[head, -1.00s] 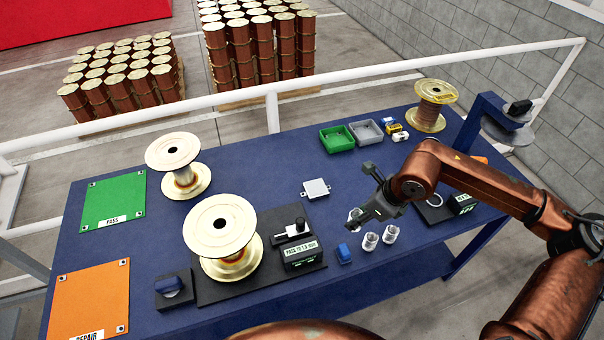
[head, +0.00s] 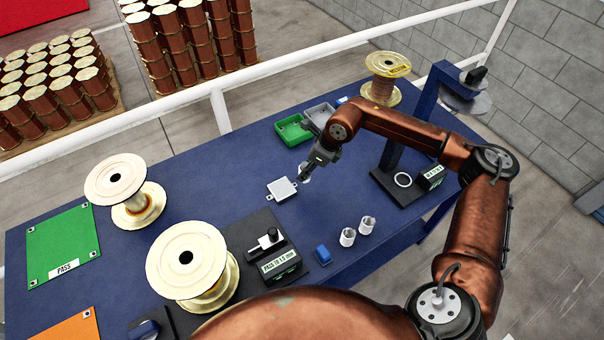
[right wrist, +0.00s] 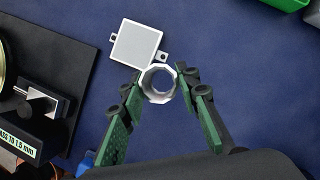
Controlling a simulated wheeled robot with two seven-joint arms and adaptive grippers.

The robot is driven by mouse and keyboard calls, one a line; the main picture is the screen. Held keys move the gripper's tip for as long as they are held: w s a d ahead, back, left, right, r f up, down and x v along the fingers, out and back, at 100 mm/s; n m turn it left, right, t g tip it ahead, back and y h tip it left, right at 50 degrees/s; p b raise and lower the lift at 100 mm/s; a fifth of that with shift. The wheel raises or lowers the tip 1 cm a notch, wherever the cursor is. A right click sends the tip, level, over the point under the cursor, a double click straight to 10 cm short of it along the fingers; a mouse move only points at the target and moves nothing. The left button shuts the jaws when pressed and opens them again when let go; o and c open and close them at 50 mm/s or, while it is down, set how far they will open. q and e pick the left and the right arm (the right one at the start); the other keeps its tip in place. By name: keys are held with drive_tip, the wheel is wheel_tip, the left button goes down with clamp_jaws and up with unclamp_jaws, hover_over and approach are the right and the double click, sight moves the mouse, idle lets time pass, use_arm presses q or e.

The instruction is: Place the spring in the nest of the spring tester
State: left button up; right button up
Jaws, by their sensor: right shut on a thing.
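My right gripper (head: 309,168) is shut on a white hollow cylinder, which I take as the spring (right wrist: 145,84). In the right wrist view its open, many-sided end shows between the green fingers (right wrist: 158,88). It is held upright beside a white square plate (head: 282,188); its height above the table is hard to tell. Two similar white cylinders stand on the table (head: 347,237) (head: 367,225). A black base with a pale ring (head: 403,180) and a lettered box (head: 431,177) may be the spring tester; its label is too small to read. My left gripper is out of view.
A gauge block (head: 280,263) and large spools (head: 187,261) (head: 125,178) stand to the left. A small blue block (head: 322,254) lies at the front. Green (head: 293,128) and grey (head: 319,115) bins and a blue stand (head: 398,125) are behind. Blue tabletop is clear around the plate.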

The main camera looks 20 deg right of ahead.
drive_tip(key=w+f, duration=0.2)
drive_tip(key=shift+d+f, duration=0.15)
drive_tip(key=shift+f, duration=0.2)
drive_tip(key=shift+w+f, duration=0.4)
drive_tip(key=shift+f, duration=0.05)
wheel_tip(320, 180, down, 2)
drive_tip(key=shift+s+f, duration=0.1)
drive_tip(key=shift+d+f, duration=0.1)
drive_tip(key=shift+f, duration=0.4)
drive_tip(key=o, duration=1.1)
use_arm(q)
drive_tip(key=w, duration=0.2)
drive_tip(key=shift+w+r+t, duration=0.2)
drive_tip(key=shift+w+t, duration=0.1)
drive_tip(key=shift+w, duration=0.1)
use_arm(e)
drive_tip(key=shift+o, duration=0.3)
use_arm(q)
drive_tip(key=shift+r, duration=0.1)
